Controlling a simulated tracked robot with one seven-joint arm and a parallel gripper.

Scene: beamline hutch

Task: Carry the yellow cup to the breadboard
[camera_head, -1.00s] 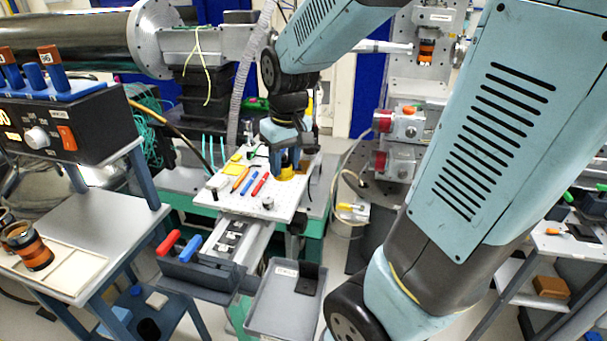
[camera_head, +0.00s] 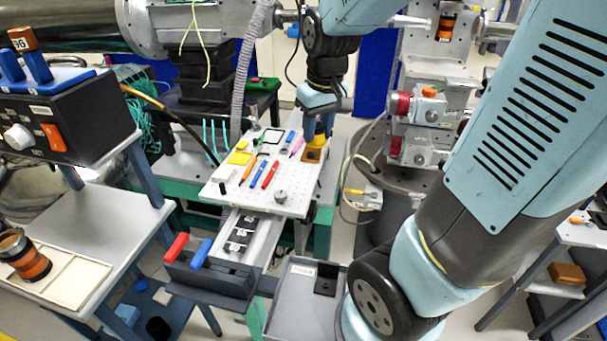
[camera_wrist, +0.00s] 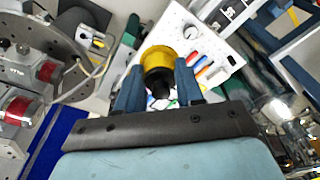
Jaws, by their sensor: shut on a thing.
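The yellow cup (camera_wrist: 159,57) is held between the two blue fingers of my gripper (camera_wrist: 158,75) in the wrist view. In the head view the cup (camera_head: 315,150) shows below my gripper (camera_head: 317,136), at the right edge of the white breadboard (camera_head: 302,198). The fingers are shut on the cup. The board, with its grid of small holes, also shows behind the cup in the wrist view (camera_wrist: 176,24). I cannot tell whether the cup touches the board or hangs over or beside its edge.
Several pens, including a red one (camera_head: 270,175), yellow pads (camera_head: 240,158) and a small grey knob (camera_head: 281,196) lie on the board. A rail with dark blocks (camera_head: 238,240) and a grey tray (camera_head: 300,300) stand in front. The board's front right part is mostly bare.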

